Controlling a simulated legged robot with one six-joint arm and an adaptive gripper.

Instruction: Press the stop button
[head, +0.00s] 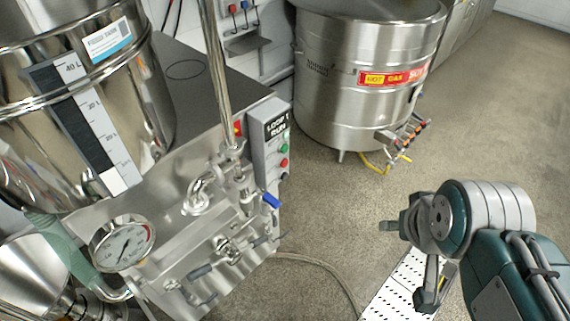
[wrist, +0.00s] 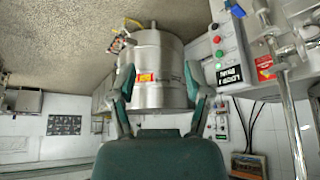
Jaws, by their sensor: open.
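A grey control box (head: 268,140) with a black label reading "LOOP 1 RUN" stands on the right side of the steel machine. On its right face a green button (head: 284,149) sits above a red button (head: 284,163). A darker control below them is too small to make out. The wrist view is upside down and shows the red button (wrist: 216,39) and green button (wrist: 219,54) at upper right. My gripper (head: 408,262) is open and empty, well to the right of the box and apart from it. Its fingers (wrist: 160,80) spread in the wrist view.
A large steel vessel (head: 350,90) with a red and yellow sign stands behind the machine. A blue-handled valve (head: 270,201) and pipes stick out near the box. A pressure gauge (head: 122,243) is at left. Open floor (head: 330,215) lies between my gripper and the machine.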

